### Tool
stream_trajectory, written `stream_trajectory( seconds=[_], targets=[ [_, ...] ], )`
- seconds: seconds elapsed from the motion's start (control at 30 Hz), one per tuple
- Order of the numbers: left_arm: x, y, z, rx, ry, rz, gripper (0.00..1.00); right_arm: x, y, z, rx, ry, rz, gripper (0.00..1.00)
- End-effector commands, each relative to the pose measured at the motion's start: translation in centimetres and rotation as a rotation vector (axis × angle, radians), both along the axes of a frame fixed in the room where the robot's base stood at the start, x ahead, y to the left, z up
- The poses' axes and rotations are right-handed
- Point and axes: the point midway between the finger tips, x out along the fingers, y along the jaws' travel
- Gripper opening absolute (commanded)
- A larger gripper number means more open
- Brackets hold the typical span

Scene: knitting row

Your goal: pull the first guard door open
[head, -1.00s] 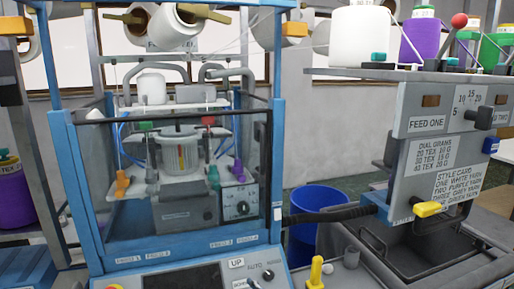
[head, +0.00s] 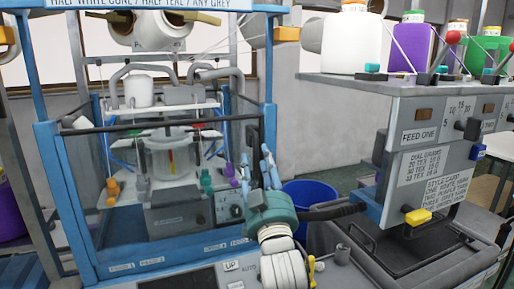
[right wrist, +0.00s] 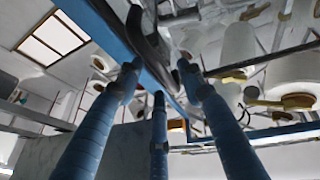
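The guard door (head: 165,124) is a clear panel with a dark top bar across the front of the blue-framed machine. It looks closed. A dark upright handle (head: 253,140) is at its right side, by the blue post (head: 270,110). My right gripper (head: 268,160) points up just right of and below the handle, its blue fingers spread and empty. In the right wrist view, a dark curved piece, apparently the handle (right wrist: 150,40), lies beyond the fingertips, beside a blue post (right wrist: 95,25). I cannot tell whether a finger touches it. My left gripper is out of view.
A blue bin (head: 310,193) stands right of the machine. A grey feed unit (head: 425,140) with yarn cones and a yellow knob (head: 417,217) is at the right. A control panel (head: 190,278) lies below the door. A dark hose (head: 335,212) runs behind my right arm.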

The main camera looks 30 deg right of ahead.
Motion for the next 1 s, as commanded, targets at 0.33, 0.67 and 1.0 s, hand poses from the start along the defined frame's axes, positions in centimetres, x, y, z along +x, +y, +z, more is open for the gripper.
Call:
stream_trajectory(
  seconds=[0.33, 0.67, 1.0],
  targets=[
    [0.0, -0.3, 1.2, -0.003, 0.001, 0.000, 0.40, 2.4, -1.1, 1.1, 0.000, 0.000, 0.000, 0.38],
    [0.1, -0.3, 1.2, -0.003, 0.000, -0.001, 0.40, 2.4, -1.1, 1.0, 0.000, 0.000, 0.000, 0.16],
    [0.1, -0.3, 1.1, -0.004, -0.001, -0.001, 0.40, 2.5, -1.0, 0.9, 0.000, 0.001, 0.001, 0.00]
  ],
)
